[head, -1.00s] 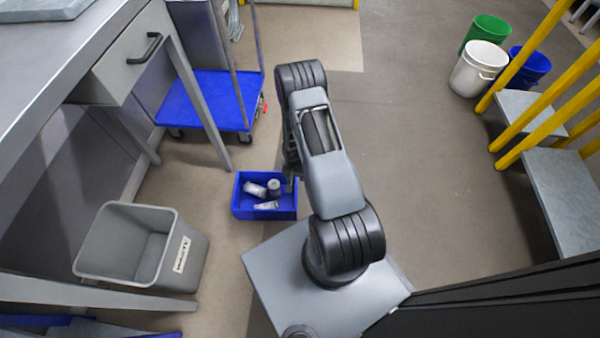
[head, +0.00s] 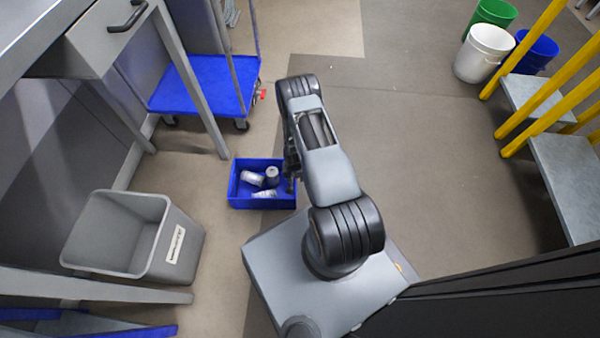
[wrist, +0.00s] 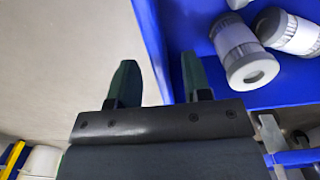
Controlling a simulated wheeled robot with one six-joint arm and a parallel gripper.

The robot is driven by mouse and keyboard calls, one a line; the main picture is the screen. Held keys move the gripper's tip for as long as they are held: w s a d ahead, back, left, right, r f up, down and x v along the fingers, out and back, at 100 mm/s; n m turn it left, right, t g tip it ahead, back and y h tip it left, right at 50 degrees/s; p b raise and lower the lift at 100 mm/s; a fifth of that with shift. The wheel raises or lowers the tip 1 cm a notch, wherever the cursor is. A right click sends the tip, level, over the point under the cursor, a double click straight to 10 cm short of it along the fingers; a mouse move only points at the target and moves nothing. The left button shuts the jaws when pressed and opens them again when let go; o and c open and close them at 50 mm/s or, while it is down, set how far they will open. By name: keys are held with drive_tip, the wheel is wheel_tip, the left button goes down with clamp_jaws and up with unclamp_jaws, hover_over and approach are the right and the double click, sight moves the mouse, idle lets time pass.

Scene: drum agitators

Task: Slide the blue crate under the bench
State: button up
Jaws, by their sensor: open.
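The blue crate (head: 262,204) sits on the floor beside the foot of a bench leg and holds several grey-and-white cylindrical items. The bench (head: 187,75) is the grey worktop with a drawer at the left, with open space below it. In the head view my gripper (head: 291,172) is at the crate's right side, mostly hidden by my arm. In the wrist view my gripper (wrist: 160,82) is open. The crate's wall (wrist: 152,40) appears between the fingers, the left finger outside and the right finger over the inside. Whether they touch the wall, I cannot tell.
A grey bin (head: 115,255) stands left of the crate. A blue cart (head: 205,88) is behind the crate, past the bench leg. White, green and blue buckets (head: 483,55) and yellow-railed steps (head: 565,165) are at the right. The floor between is clear.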

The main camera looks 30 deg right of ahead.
drive_tip(key=shift+f, duration=0.55)
drive_tip(key=shift+c, duration=0.3)
clamp_jaws()
